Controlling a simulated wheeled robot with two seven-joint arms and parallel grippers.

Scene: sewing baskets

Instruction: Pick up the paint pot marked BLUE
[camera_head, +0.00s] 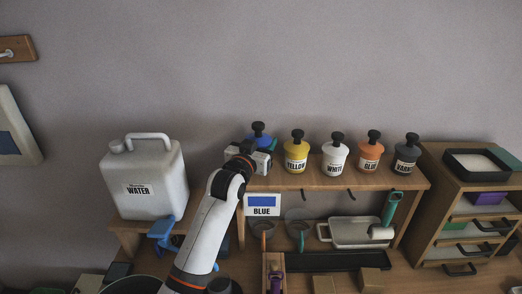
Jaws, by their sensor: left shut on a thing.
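The blue paint pot (259,141) with a black knob is at the left end of the wooden shelf, in line with the other pots. My left gripper (262,159) is shut on it from the front and hides most of its body and any label. I cannot tell whether the pot's base touches the shelf. A card reading BLUE with a blue patch (262,201) hangs on the shelf front below it. My right gripper is not in view.
A water jug (150,180) stands left; a drawer unit (440,195) right.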

